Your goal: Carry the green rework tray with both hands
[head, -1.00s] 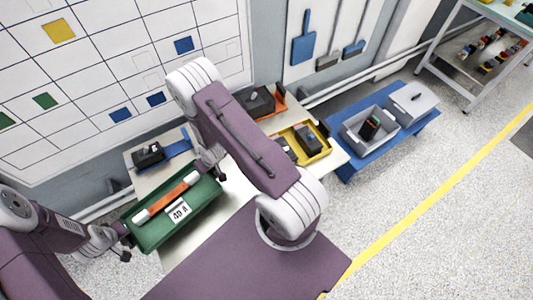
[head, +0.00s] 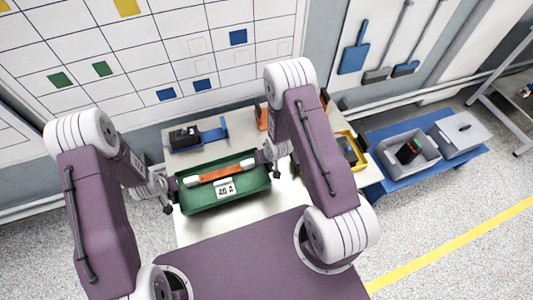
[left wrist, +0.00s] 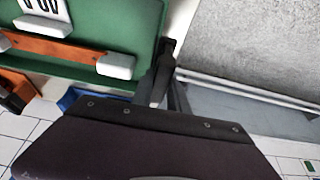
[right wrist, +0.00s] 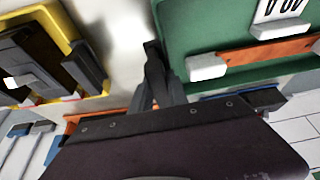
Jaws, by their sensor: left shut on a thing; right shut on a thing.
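The green rework tray (head: 205,203) is in the middle of the head view, over the light bench. An orange bar with white ends (head: 221,173) and a white card (head: 225,188) marked 40 A are in it. My left gripper (head: 170,190) is shut on the tray's left end wall. My right gripper (head: 268,163) is shut on its right end wall. In the left wrist view the tray (left wrist: 130,25) meets my left fingers (left wrist: 165,65). In the right wrist view the tray (right wrist: 185,25) meets my right fingers (right wrist: 155,65). I cannot tell whether its underside touches the bench.
A blue holder with a black device (head: 195,135) stands behind the tray. A yellow tray (head: 358,160) is partly hidden beyond my right arm. A blue low bench (head: 385,132) at the right bears grey bins (head: 425,165). Bare bench top (head: 205,230) shows in front of the tray.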

